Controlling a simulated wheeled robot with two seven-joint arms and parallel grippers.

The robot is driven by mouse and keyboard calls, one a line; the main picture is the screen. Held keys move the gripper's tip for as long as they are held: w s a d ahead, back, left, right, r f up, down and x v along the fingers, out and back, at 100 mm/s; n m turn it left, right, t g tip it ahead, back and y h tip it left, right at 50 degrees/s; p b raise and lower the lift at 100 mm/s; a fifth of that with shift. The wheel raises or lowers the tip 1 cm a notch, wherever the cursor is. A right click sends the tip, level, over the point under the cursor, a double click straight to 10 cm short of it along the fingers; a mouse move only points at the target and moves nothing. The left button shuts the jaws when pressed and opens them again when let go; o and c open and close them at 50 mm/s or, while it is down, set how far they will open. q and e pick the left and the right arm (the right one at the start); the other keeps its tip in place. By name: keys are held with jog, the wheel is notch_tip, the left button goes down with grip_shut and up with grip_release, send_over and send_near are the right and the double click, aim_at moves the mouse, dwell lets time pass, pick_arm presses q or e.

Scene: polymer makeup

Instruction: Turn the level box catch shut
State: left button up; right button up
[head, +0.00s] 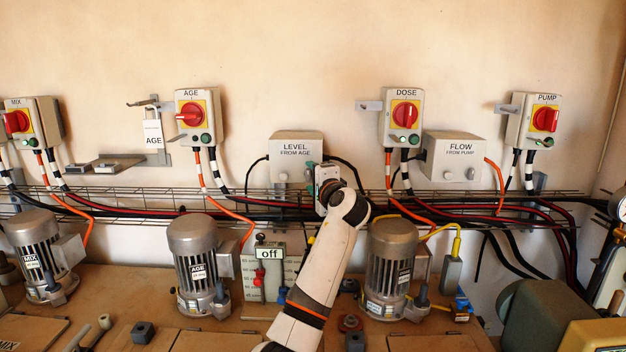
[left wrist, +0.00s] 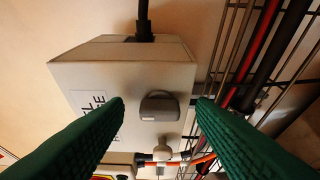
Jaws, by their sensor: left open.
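The level box (head: 296,148), a pale grey box labelled LEVEL FROM AGE, is on the wall in the middle of the head view. It also shows close up and turned in the left wrist view (left wrist: 110,68). A dark grey rounded catch (left wrist: 160,106) is on its face, with a flat edge across it. My left gripper (left wrist: 161,103) is open, with its green fingers on either side of the catch and a gap on both sides. In the head view my left gripper (head: 326,182) is at the box's lower right. My right gripper is not in view.
A pale knob (left wrist: 162,150) sits near the catch. A wire cable tray (head: 130,200) with black and red cables runs close to the box. The DOSE switch (head: 402,115) and the flow box (head: 453,155) are to the right. Wall above is clear.

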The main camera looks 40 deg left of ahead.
pick_arm(q)
jog(key=b+v, duration=0.2)
jog(key=v, duration=0.9)
jog(key=shift+s+d, duration=0.2)
jog(key=shift+d, duration=0.15)
jog(key=shift+f, duration=0.1)
